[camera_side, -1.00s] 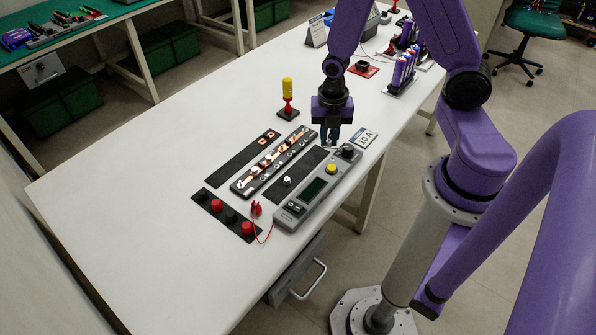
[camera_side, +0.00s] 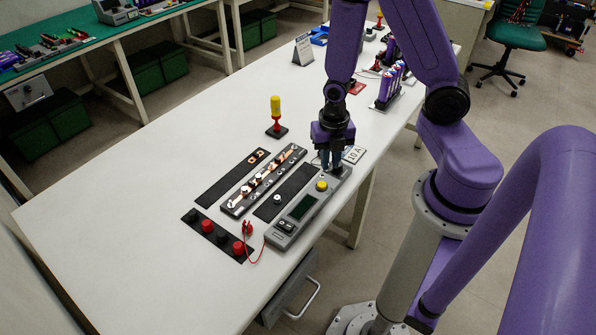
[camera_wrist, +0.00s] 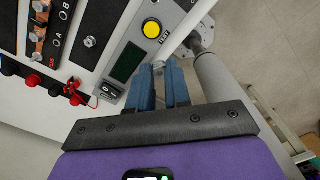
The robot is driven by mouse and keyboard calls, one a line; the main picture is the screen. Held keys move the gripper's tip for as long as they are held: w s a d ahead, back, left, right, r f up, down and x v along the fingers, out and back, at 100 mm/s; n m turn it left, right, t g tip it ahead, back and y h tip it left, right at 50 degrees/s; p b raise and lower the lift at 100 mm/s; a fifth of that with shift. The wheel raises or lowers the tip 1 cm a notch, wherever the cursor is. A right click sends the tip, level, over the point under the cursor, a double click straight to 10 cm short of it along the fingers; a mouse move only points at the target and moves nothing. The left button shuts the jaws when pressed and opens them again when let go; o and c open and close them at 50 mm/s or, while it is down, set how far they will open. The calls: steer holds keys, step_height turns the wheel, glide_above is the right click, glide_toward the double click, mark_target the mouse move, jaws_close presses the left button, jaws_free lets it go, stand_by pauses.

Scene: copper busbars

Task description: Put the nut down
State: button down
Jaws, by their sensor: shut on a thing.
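My gripper (camera_side: 331,168) points down at the far end of the grey tester (camera_side: 299,212), its fingers hiding part of that end. In the wrist view my two blue fingers (camera_wrist: 161,90) are close together on a small metallic nut (camera_wrist: 159,66), mostly hidden between their tips. I cannot tell whether the nut touches anything below. Another nut-like metal piece (camera_side: 277,198) sits on the narrow black mat (camera_side: 292,186) beside the tester; it also shows in the wrist view (camera_wrist: 90,42).
The busbar block (camera_side: 236,206) with copper bars and a black strip (camera_side: 217,190) lie left of the mat. Red and black terminals stand on a plate (camera_side: 243,257) in front, with a red lead. A yellow-handled tool (camera_side: 276,112) stands behind. The table's left side is clear.

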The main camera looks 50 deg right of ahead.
steer(key=shift+w+f, duration=0.8)
steer(key=shift+w, duration=1)
glide_above(298, 179)
steer(key=f, duration=0.6)
steer(key=shift+s+f, duration=0.25)
steer(key=shift+w+f, duration=0.15)
steer(key=shift+f, duration=1.55)
steer(key=shift+f, duration=0.15)
steer(key=c, duration=1.1)
jaws_free()
